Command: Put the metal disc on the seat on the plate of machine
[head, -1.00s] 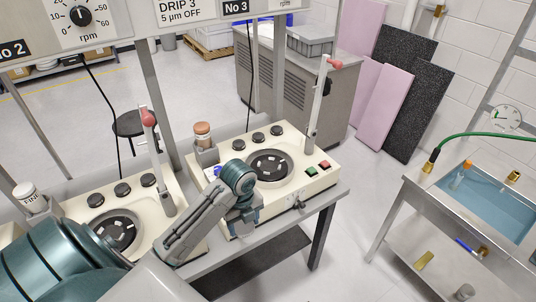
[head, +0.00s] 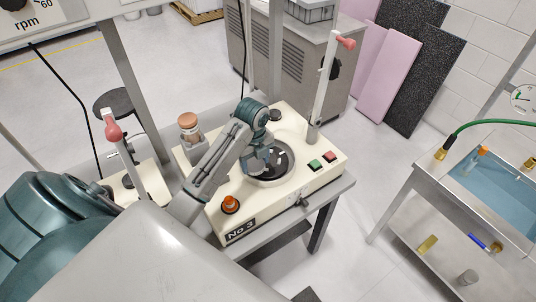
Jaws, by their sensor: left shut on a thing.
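The machine marked No 3 (head: 241,231) is a cream box on a grey bench. Its round dark plate (head: 284,163), with a pale rim, is in the middle of the top. My left gripper (head: 262,163) is low over the left part of this plate, pointing down. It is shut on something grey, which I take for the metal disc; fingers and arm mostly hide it. I cannot tell whether it touches the plate. The seat under the gripper is hidden. My right gripper is out of view.
A lever with a red knob (head: 346,43) stands right behind the plate. An orange knob (head: 230,203), green button (head: 314,165) and red button (head: 330,156) are on the machine. A sink bench (head: 419,177) is at right.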

